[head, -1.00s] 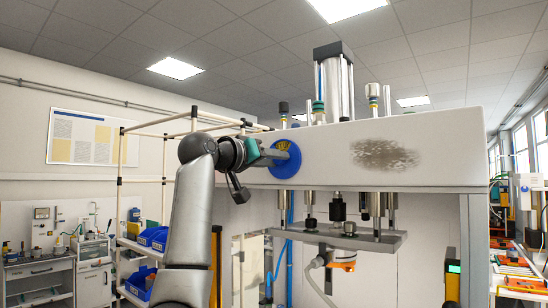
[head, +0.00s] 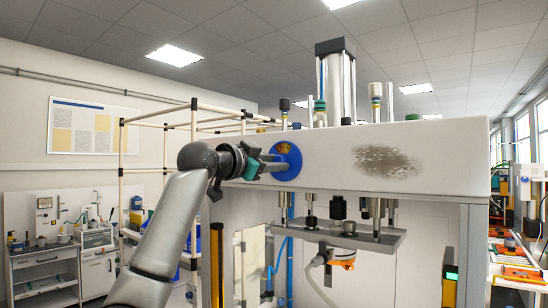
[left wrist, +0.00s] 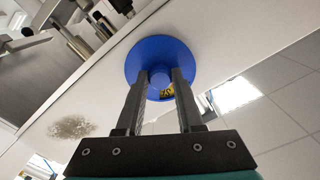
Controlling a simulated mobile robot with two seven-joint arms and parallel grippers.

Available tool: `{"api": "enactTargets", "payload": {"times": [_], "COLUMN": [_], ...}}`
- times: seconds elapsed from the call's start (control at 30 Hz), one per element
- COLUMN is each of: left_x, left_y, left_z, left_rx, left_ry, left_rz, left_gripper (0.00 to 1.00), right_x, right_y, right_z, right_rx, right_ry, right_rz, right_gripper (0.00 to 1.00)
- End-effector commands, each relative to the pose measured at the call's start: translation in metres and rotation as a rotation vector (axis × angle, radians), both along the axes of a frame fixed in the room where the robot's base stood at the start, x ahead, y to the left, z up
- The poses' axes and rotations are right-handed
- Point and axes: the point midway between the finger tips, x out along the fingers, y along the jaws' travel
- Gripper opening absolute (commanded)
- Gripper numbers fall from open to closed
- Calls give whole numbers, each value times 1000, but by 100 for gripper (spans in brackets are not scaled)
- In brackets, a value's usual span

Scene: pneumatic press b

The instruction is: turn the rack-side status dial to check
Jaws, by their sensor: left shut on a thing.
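The status dial (head: 287,152) is a round blue disc with a yellow patch near its top, on the front left of the press's pale beam. My left gripper (head: 281,167) reaches it from the left and is shut on the dial's knob. In the left wrist view the blue disc (left wrist: 142,58) faces me, and both dark fingers sit on either side of its small round blue centre knob (left wrist: 159,82). A yellow and black mark (left wrist: 167,92) shows partly between the fingers. The dial's lettering is too small to read. My right gripper is not in view.
The press beam (head: 330,157) has a dark stain (head: 387,161) right of the dial. A cylinder (head: 336,85) rises above it, and a plate (head: 350,238) with rods hangs below. A pale-framed rack (head: 158,139) stands behind my arm at left.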

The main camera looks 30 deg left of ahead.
Motion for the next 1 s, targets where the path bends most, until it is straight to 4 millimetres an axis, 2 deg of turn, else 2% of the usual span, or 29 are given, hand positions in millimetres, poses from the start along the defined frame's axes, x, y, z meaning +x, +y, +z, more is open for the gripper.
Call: {"api": "enactTargets", "payload": {"times": [0.6, 1.0], "left_x": [1, 1], "left_y": [2, 2], "left_z": [-3, -2], "left_rx": [557, 754], "left_ry": [-33, -48], "left_rz": [-1, -3], "left_gripper": [0, 0], "right_x": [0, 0], "right_y": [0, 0], "right_z": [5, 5], "right_rx": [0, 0], "right_ry": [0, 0], "right_rz": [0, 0], "right_gripper": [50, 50]}}
